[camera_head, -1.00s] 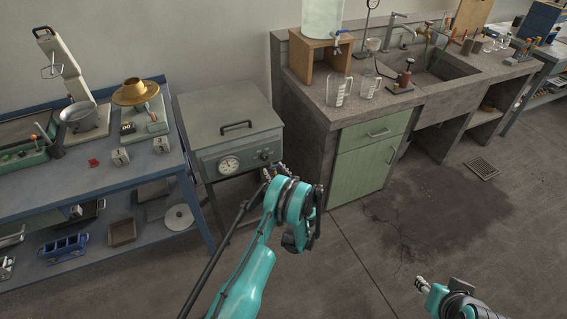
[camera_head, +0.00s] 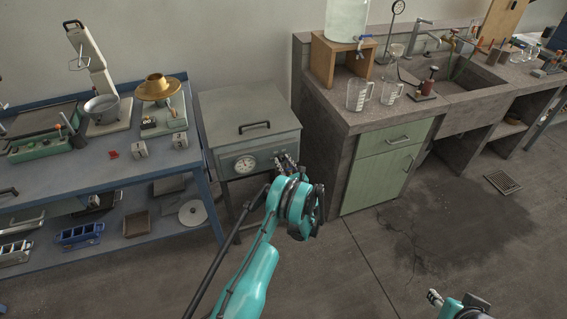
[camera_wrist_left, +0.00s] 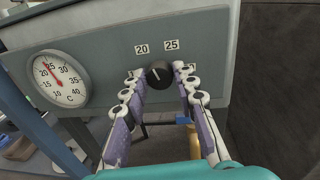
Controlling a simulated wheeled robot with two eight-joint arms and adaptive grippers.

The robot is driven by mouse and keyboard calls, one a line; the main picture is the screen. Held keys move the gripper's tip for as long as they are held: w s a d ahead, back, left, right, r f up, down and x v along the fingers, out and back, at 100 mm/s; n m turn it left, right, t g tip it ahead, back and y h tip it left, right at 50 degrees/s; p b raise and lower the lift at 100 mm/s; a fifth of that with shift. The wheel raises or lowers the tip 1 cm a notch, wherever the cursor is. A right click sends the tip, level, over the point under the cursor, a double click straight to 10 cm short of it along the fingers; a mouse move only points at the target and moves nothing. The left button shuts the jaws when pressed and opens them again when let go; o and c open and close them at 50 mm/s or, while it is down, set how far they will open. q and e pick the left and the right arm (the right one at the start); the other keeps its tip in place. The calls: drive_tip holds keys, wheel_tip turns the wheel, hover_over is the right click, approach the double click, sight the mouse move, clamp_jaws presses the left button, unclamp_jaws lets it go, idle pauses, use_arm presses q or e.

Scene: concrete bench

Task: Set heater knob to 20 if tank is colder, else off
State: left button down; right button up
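The heater is a grey box (camera_head: 243,126) with a handle on its lid, a round dial and a black knob (camera_wrist_left: 160,75). The dial (camera_wrist_left: 58,78) has a red needle pointing to the upper left, near 25; its exact reading is hard to tell. Labels 20 (camera_wrist_left: 142,49) and 25 (camera_wrist_left: 172,44) sit above the knob. Other labels are partly hidden behind the fingers. The knob's white mark points up and slightly left. My left gripper (camera_wrist_left: 160,80) is open, its fingers either side of the knob with gaps. It also shows in the head view (camera_head: 284,163), covering the knob.
A blue bench (camera_head: 95,170) with lab gear stands left of the heater. A concrete sink counter (camera_head: 330,110) with beakers and a water tank (camera_head: 347,20) stands right. My right gripper (camera_head: 434,297) shows at the bottom right over clear floor.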

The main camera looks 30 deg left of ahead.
use_arm(q)
drive_tip(key=shift+n, duration=0.4)
drive_tip(key=n, duration=0.5)
drive_tip(key=shift+a+r+h, duration=0.1)
drive_tip(key=shift+h, duration=0.3)
drive_tip(key=n, duration=0.7)
drive_tip(key=shift+s+h, duration=0.15)
drive_tip(key=shift+h, duration=0.15)
drive_tip(key=n, duration=0.6)
drive_tip(key=shift+s+a+t+h, duration=0.1)
drive_tip(key=shift+a+t+h, duration=0.05)
drive_tip(key=shift+t+h, duration=0.2)
drive_tip(key=n, duration=0.3)
drive_tip(key=n+t, duration=0.1)
drive_tip(key=n, duration=0.1)
drive_tip(key=shift+f+n, duration=0.2)
drive_tip(key=shift+n, duration=0.2)
drive_tip(key=c, duration=1.2)
unclamp_jaws()
